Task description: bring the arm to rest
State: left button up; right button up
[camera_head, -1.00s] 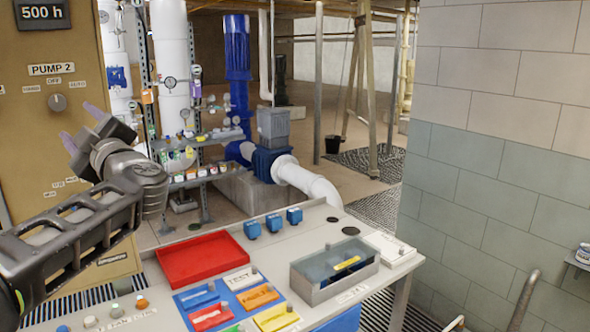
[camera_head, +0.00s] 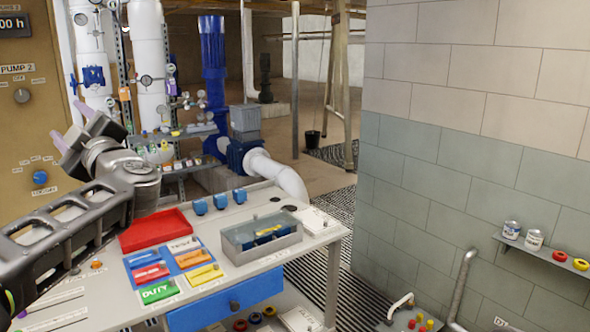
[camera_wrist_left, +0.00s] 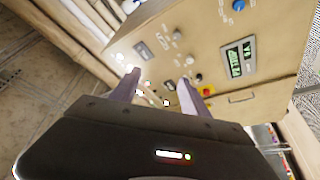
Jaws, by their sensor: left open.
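My left gripper (camera_head: 72,140) is raised at the left of the head view, in front of the tan pump panel (camera_head: 25,150). Its two purple fingers stand apart with nothing between them. In the left wrist view the fingers (camera_wrist_left: 158,88) are also spread and empty, and the tan panel with knobs and a green display (camera_wrist_left: 238,57) lies beyond them. I cannot tell from the frames how far the fingertips are from the panel. My left arm comes in from the lower left, over the left part of the workbench. My right gripper is not in view.
The workbench (camera_head: 195,292) holds a red tray (camera_head: 155,229), coloured label plates (camera_head: 160,292), blue blocks (camera_head: 220,201) and a clear-lidded grey box (camera_head: 262,238). A block wall (camera_head: 450,130) with a shelf of cans (camera_head: 512,229) stands at right. Grated floor (camera_head: 325,235) runs between bench and wall.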

pick_arm(q)
jog(key=w+d+f+m+t+h, duration=0.6)
jog(key=w+d+f+m+h, duration=0.35)
jog(key=d+f, duration=0.5)
jog(key=s+d+f+m+g+h, duration=0.1)
jog(key=d+f+m+g+h, duration=0.2)
jog(key=f, duration=0.7)
jog(key=s+d+f+m+h, duration=0.15)
jog(key=d+f, duration=0.35)
jog(key=f, duration=0.5)
jog(key=d+f+m+g+h, duration=0.15)
jog(key=d+f+h, duration=0.25)
jog(key=f, duration=0.7)
jog(key=s+d+f+m+g+h, duration=0.1)
jog(key=s+d+f+g, duration=0.2)
jog(key=s+f, duration=0.65)
jog(key=s+d+f+m+g+h, duration=0.1)
jog(key=s+d+f+g, duration=0.25)
jog(key=s+f, duration=0.6)
jog(key=s+d+f+g, duration=0.1)
jog(key=s+f+g, duration=0.2)
jog(key=s+f, duration=0.4)
jog(key=s+d+f+g+h, duration=0.1)
jog(key=s+f+g, duration=0.2)
jog(key=s+f, duration=0.4)
jog(key=s+m, duration=0.1)
jog(key=s, duration=0.6)
jog(key=shift+f+g, duration=0.3)
jog(key=shift+g, duration=0.1)
